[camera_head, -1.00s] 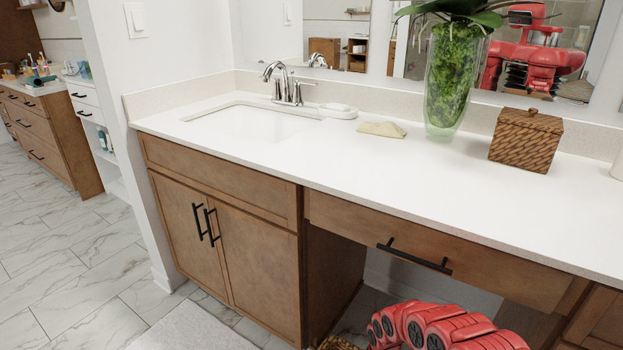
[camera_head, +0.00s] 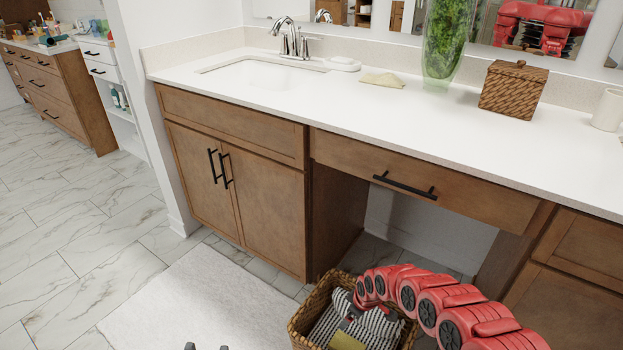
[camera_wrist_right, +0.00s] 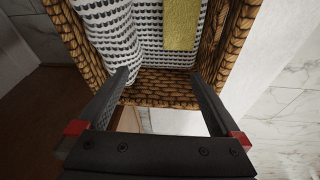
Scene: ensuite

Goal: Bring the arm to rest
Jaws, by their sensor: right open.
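My red right arm (camera_head: 430,305) reaches in from the lower right, its far end over the woven basket (camera_head: 299,328). In the wrist view my right gripper (camera_wrist_right: 159,76) is open, with nothing between its fingers. Its fingertips point towards the basket's woven rim (camera_wrist_right: 165,85), which shows beyond them; I cannot tell the gap. A black-and-white patterned cloth (camera_wrist_right: 109,30) and a yellow cloth (camera_wrist_right: 181,22) lie in the basket. Two grey tips that look like my left gripper (camera_head: 206,347) show apart at the bottom edge; the rest is out of view.
The wooden vanity (camera_head: 240,190) with its white counter (camera_head: 400,104) stands behind the basket. A drawer with a black handle (camera_head: 404,186) is above the open knee space. A white mat (camera_head: 200,295) lies on the marble floor, with clear floor (camera_head: 80,220) at left.

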